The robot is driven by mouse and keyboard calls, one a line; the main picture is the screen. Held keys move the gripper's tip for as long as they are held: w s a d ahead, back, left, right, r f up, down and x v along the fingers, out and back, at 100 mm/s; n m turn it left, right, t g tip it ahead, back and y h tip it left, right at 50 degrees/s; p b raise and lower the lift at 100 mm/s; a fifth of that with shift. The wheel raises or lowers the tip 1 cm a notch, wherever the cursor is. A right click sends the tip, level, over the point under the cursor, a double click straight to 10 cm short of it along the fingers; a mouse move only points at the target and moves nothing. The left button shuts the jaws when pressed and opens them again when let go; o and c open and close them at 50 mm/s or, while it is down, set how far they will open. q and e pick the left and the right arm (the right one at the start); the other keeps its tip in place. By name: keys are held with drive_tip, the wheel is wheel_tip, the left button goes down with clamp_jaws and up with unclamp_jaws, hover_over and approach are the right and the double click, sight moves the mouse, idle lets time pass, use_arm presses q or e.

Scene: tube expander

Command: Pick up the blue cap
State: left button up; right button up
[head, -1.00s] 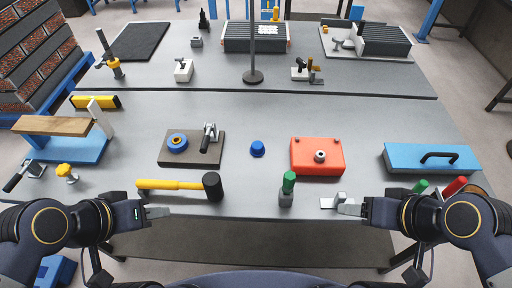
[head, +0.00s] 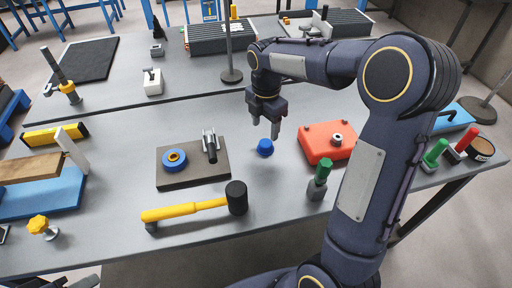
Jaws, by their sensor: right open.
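The small blue cap (head: 265,148) sits on the grey table in the middle of the head view, between the dark plate and the red block. My right gripper (head: 265,130) points down just above and behind the cap, with its fingers apart and nothing between them. One fingertip appears close to the cap; I cannot tell whether it touches. My left gripper is out of the picture.
A red block (head: 322,150) lies right of the cap. A dark plate (head: 190,180) with a blue ring (head: 174,160) lies left. The grey table (head: 120,140) has bare room at left.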

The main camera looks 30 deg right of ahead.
sight(266, 143)
drive_tip(key=f, duration=0.4)
drive_tip(key=s+f, duration=0.1)
drive_tip(key=f, duration=0.1)
drive_tip(key=shift+f, duration=0.1)
drive_tip(key=shift+c, duration=0.5)
drive_tip(key=c, duration=1)
